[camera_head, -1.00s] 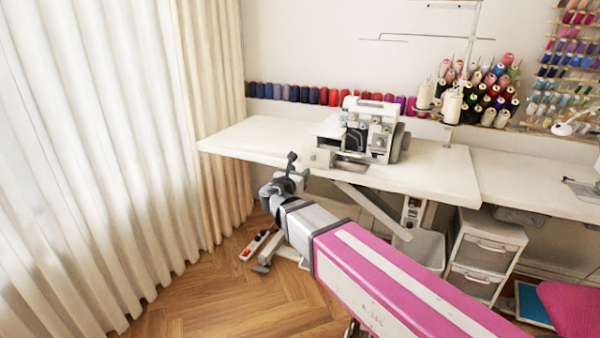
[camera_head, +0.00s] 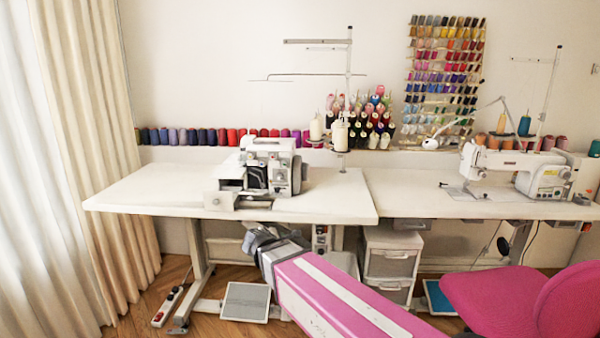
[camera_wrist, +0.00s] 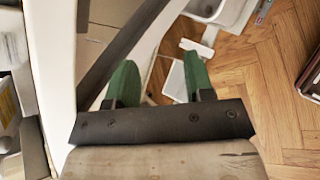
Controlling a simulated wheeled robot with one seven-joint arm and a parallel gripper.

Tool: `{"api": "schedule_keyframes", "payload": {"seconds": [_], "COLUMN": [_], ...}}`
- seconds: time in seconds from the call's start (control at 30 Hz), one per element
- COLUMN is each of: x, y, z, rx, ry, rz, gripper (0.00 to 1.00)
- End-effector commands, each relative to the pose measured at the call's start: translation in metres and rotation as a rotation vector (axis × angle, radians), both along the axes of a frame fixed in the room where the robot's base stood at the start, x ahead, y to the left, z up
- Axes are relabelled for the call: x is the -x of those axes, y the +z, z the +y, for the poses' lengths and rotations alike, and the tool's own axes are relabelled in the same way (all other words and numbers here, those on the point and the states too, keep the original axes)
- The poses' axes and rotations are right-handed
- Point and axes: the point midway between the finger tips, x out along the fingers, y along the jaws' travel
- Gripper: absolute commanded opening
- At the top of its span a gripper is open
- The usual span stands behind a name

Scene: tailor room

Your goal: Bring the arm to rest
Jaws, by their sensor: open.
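My arm reaches forward from the bottom of the head view, with its pink link (camera_head: 330,300) pointing at the left table. Its grey wrist end sits just below the front edge of that table in the picture. The fingers are too small to make out there. In the wrist view my gripper (camera_wrist: 160,78) shows two green fingers standing apart with nothing between them. Floor and table-frame parts show beyond them.
The left table (camera_head: 140,190) carries a white overlock machine (camera_head: 268,165). A second table holds a sewing machine (camera_head: 515,170). A pink chair (camera_head: 500,295), a drawer unit (camera_head: 390,255) and a foot pedal (camera_head: 245,300) stand low. A curtain (camera_head: 95,150) hangs at left.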

Motion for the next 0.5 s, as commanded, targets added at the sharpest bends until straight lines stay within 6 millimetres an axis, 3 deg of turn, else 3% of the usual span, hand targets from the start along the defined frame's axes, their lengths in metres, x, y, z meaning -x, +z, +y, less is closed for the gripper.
{"api": "schedule_keyframes", "payload": {"seconds": [0.03, 0.2, 0.5], "x": [0.002, 0.012, 0.047], "y": [-0.011, -0.044, -0.093], "z": [-0.024, -0.085, -0.172], "rx": [-0.066, -0.296, -0.67], "ry": [-0.076, -0.339, -0.846], "rz": [0.017, 0.058, 0.098], "gripper": [0.48, 0.48, 0.48]}}
